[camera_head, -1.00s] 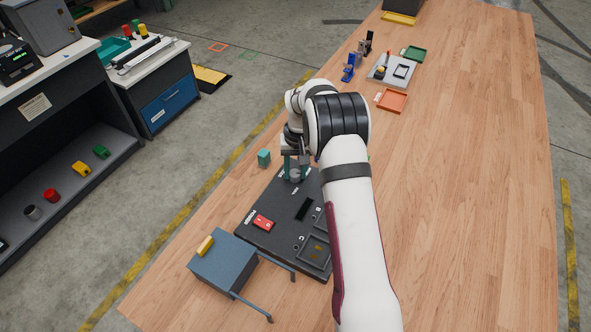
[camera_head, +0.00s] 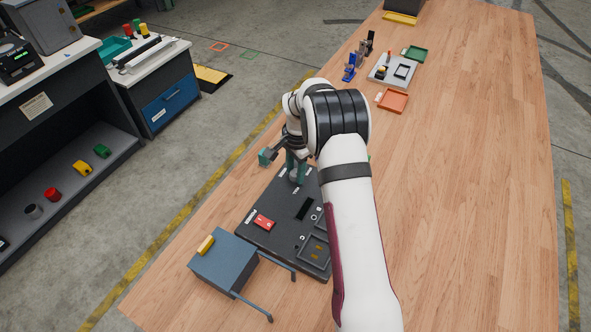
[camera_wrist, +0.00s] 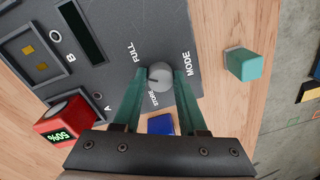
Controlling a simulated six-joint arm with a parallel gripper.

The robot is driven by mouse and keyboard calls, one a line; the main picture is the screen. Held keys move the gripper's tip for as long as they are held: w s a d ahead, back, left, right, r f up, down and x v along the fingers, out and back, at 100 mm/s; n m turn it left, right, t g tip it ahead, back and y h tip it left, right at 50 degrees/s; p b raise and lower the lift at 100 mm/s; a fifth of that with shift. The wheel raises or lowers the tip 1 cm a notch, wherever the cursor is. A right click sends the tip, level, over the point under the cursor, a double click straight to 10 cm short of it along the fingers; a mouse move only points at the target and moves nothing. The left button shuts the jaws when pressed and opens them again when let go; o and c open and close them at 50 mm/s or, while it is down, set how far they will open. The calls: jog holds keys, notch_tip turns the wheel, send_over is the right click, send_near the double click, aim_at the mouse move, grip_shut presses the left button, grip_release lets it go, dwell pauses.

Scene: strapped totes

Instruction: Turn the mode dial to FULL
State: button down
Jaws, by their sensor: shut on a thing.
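The mode dial (camera_wrist: 160,77) is a round grey knob on a dark panel (camera_head: 280,205). FULL, STORE and MODE are printed around it in the wrist view. A dark pointer mark on the knob seems to face left, between FULL and STORE; its exact angle is hard to read. My gripper (camera_wrist: 160,72) is shut on the dial, with one teal finger on each side. In the head view my gripper (camera_head: 297,177) stands at the panel's far end and mostly hides the dial.
A teal block (camera_wrist: 243,64) sits on the table beside the panel. A red part showing 50% (camera_wrist: 66,121) is on the panel's other side. A blue-grey box (camera_head: 226,262) with a yellow top piece stands near the panel's front. The table's right side is clear.

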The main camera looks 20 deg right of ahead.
aim_at(295, 176)
jog(key=m, duration=0.4)
jog(key=shift+a+m, duration=0.1)
jog(key=shift+m, duration=0.6)
jog(key=shift+c, duration=2.3)
grip_release()
notch_tip(295, 176, up, 16)
jog(key=shift+s, duration=0.35)
jog(key=shift+f, duration=0.1)
